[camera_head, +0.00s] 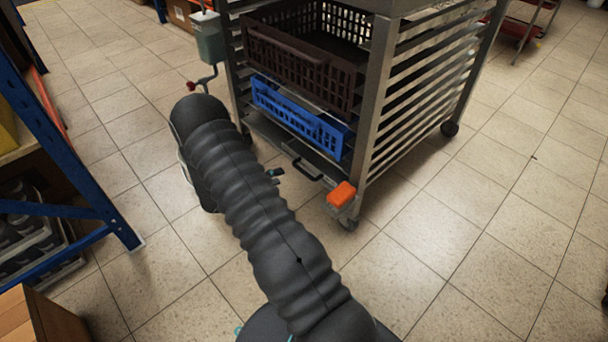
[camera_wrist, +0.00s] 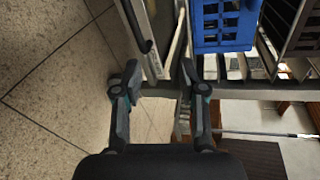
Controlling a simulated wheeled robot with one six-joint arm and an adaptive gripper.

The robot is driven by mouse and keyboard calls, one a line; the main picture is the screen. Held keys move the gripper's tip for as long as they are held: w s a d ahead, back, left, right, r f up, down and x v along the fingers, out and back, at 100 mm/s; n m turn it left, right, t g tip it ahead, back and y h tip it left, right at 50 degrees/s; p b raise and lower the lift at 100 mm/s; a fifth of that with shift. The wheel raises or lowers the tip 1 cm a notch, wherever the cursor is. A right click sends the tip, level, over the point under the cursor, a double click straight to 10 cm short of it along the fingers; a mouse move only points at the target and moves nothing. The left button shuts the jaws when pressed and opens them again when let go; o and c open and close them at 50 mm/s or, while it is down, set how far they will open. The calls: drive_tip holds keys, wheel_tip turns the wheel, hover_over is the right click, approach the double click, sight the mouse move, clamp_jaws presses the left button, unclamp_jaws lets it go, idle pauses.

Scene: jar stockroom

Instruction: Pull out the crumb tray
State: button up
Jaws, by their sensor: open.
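The crumb tray (camera_head: 294,152) is a flat metal tray low in the rack, below the blue crate, with a dark bar handle (camera_head: 305,172) on its front. In the wrist view the handle (camera_wrist: 134,24) shows at the top, left of the tray's pale front edge (camera_wrist: 155,38). My gripper (camera_wrist: 158,82) is open and empty, its fingers pointing toward the rack, with the handle beyond the fingertips and apart from them. In the head view my arm hides most of the gripper; a bit of finger (camera_head: 276,172) shows left of the handle.
The metal rack (camera_head: 372,105) on casters holds a blue crate (camera_head: 300,118) and a brown crate (camera_head: 300,70). An orange block (camera_head: 341,194) sits at its front lower corner. A crank box (camera_head: 209,40) hangs on its left side. Blue shelving (camera_head: 60,120) stands left; floor right is clear.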

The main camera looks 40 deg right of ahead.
sight(303, 173)
wheel_tip(303, 173, down, 5)
drive_tip(key=n+t, duration=0.1)
drive_tip(key=n, duration=0.2)
drive_tip(key=x, duration=0.9)
drive_tip(key=b+x, duration=0.1)
drive_tip(key=x, duration=0.4)
drive_tip(key=shift+w+r, duration=0.2)
drive_tip(key=shift+w, duration=0.1)
clamp_jaws()
